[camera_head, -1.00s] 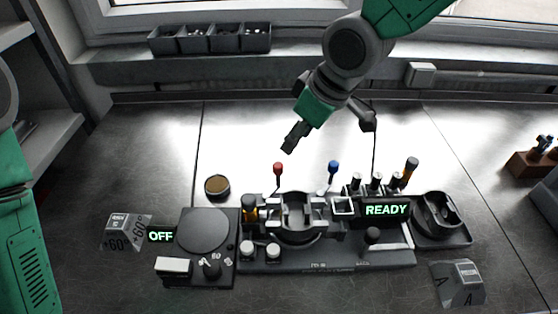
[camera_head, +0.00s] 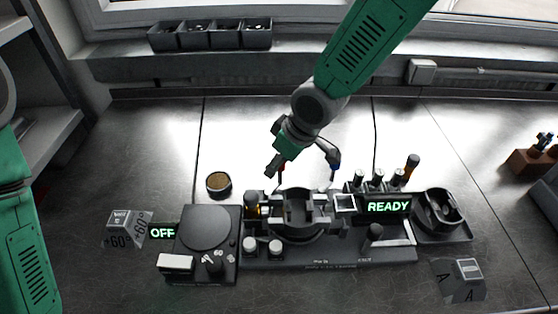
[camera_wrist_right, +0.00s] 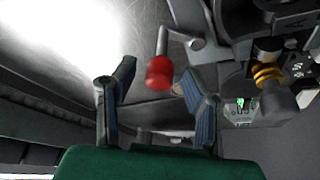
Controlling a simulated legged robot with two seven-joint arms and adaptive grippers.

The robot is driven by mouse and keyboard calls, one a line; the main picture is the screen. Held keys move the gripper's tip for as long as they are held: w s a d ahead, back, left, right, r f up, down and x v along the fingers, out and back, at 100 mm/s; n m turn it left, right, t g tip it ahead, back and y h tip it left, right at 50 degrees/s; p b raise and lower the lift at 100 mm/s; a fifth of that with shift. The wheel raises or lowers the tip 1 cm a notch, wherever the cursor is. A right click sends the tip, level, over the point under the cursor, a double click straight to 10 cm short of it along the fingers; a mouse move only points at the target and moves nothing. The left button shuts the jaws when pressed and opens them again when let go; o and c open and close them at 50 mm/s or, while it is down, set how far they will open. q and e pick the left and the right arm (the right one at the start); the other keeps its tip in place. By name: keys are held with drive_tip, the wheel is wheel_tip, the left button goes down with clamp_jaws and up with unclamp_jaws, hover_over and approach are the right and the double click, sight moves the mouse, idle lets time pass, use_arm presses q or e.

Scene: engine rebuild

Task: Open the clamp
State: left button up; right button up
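The clamp (camera_head: 303,222) is a dark round fixture with upright jaws, in the middle of the long black base (camera_head: 330,256). My right gripper (camera_head: 303,166) is open above and behind it in the head view. In the right wrist view, the red lever knob (camera_wrist_right: 160,72) on its pale stem stands just beyond and between the spread fingertips of this gripper (camera_wrist_right: 155,92), with no clear contact. The red knob is mostly hidden by a finger in the head view.
A READY display (camera_head: 388,207) and several upright tools (camera_head: 378,179) stand right of the clamp. A black unit with a round plate (camera_head: 206,228) and an OFF display (camera_head: 162,232) are at left. A round brown-topped tin (camera_head: 218,184) sits behind. The front bench is mostly clear.

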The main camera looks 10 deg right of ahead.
drive_tip(key=shift+a, duration=0.1)
clamp_jaws()
drive_tip(key=shift+d, duration=0.2)
